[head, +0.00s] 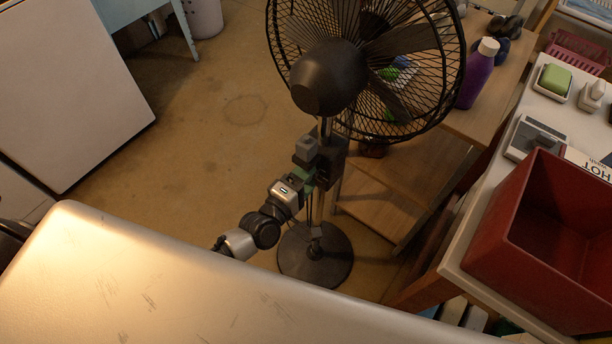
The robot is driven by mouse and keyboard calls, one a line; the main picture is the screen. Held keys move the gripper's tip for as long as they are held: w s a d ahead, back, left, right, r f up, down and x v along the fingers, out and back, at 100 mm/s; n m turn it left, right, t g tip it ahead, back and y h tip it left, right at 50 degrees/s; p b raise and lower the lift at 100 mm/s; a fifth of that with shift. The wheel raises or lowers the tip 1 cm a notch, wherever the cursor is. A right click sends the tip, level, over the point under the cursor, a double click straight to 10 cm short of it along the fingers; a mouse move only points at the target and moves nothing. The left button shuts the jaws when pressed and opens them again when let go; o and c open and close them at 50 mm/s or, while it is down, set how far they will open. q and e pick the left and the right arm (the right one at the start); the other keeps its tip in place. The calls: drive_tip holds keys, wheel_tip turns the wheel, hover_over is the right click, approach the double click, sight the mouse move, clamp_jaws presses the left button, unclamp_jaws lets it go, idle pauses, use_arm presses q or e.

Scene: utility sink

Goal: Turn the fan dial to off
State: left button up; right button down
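The black standing fan (328,78) is in the upper middle of the head view, with its round base (316,262) on the floor. A dark control box (332,162) sits on the pole below the fan head. My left gripper (318,158) is at this box, in front of it and partly covering it. I cannot tell whether its fingers touch the dial or how far apart they are. The dial itself cannot be made out; the gripper is in the way. My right gripper is not in view.
A pale scratched surface (180,290) fills the lower left. A wooden shelf unit (400,185) stands close behind the fan on the right, with a purple bottle (478,75) on top. A red bin (535,230) stands at right. Open floor (200,150) lies left of the fan.

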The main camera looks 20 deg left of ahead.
use_arm(q)
drive_tip(key=v, duration=1)
drive_tip(key=shift+s+b, duration=0.4)
drive_tip(key=shift+b, duration=0.05)
drive_tip(key=shift+a+r, duration=0.1)
drive_tip(key=shift+a, duration=0.05)
